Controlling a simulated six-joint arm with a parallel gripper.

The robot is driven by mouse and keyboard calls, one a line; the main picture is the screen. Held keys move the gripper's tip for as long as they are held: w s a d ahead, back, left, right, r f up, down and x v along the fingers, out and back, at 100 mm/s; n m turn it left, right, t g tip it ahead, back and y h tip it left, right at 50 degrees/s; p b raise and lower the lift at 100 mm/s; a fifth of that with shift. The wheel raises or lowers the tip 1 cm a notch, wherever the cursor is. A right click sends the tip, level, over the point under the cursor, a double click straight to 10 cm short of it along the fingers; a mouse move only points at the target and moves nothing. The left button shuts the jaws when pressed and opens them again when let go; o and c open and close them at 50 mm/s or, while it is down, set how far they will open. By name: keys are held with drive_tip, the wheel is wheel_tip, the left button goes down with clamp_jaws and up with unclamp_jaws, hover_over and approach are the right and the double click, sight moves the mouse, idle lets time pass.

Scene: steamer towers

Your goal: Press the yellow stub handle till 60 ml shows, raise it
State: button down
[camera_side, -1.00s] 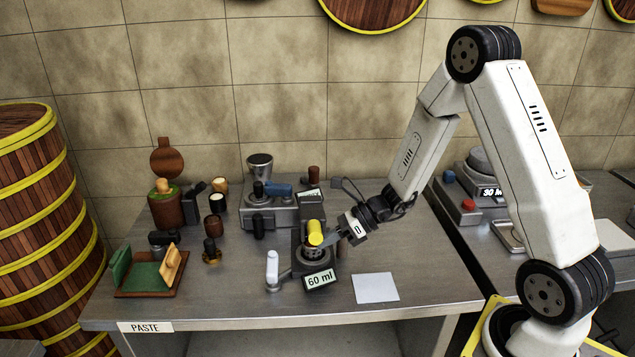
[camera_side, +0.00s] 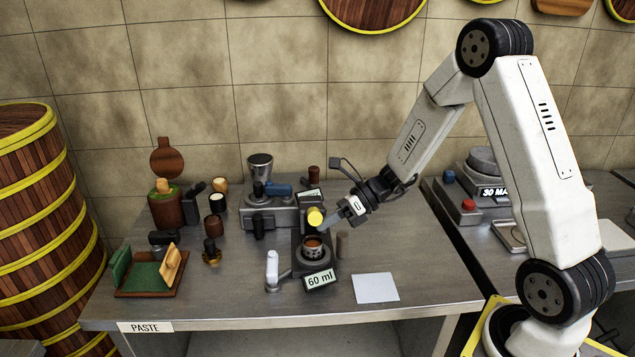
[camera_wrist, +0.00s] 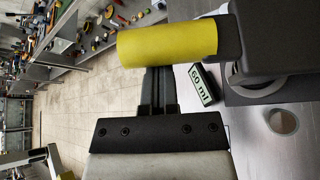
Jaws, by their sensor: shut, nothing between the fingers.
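The yellow stub handle (camera_side: 316,217) stands raised on the dark dispenser, above a small cup (camera_side: 313,244) with brown contents. The display (camera_side: 319,280) at the dispenser's front reads 60 ml; it also reads 60 ml in the wrist view (camera_wrist: 202,86). My gripper (camera_side: 326,227) is shut and empty, with its fingertips at the handle's right and lower side. In the wrist view, the yellow handle (camera_wrist: 167,45) crosses in front of my gripper's fingers (camera_wrist: 160,85) and hides their tips. I cannot tell whether they touch.
A white-handled lever (camera_side: 272,267) stands left of the dispenser. A white sheet (camera_side: 375,288) lies to the right. A grey machine (camera_side: 270,213) and several jars are behind and left. The front right of the table is clear.

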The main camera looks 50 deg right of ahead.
sight(324, 210)
drive_tip(key=w+d+r+m+y, duration=0.1)
drive_tip(key=r, duration=0.1)
drive_tip(key=w+d+r+m+g+y, duration=0.1)
drive_tip(key=w+d+r, duration=0.1)
drive_tip(key=r, duration=0.1)
drive_tip(key=w+d+r+m+y, duration=0.1)
drive_tip(key=r+m, duration=0.1)
drive_tip(key=shift+w+d+r+g, duration=0.15)
drive_tip(key=shift+r+g, duration=0.05)
drive_tip(key=shift+g, duration=0.1)
drive_tip(key=w+d+r, duration=0.3)
drive_tip(key=w+d, duration=0.6)
drive_tip(key=shift+d, duration=0.1)
idle(0.5)
drive_tip(key=shift+s+r, duration=0.15)
drive_tip(key=s+d, duration=0.5)
drive_tip(key=d, duration=0.2)
drive_tip(key=shift+s+f, duration=0.35)
drive_tip(key=shift+s, duration=0.05)
idle(0.7)
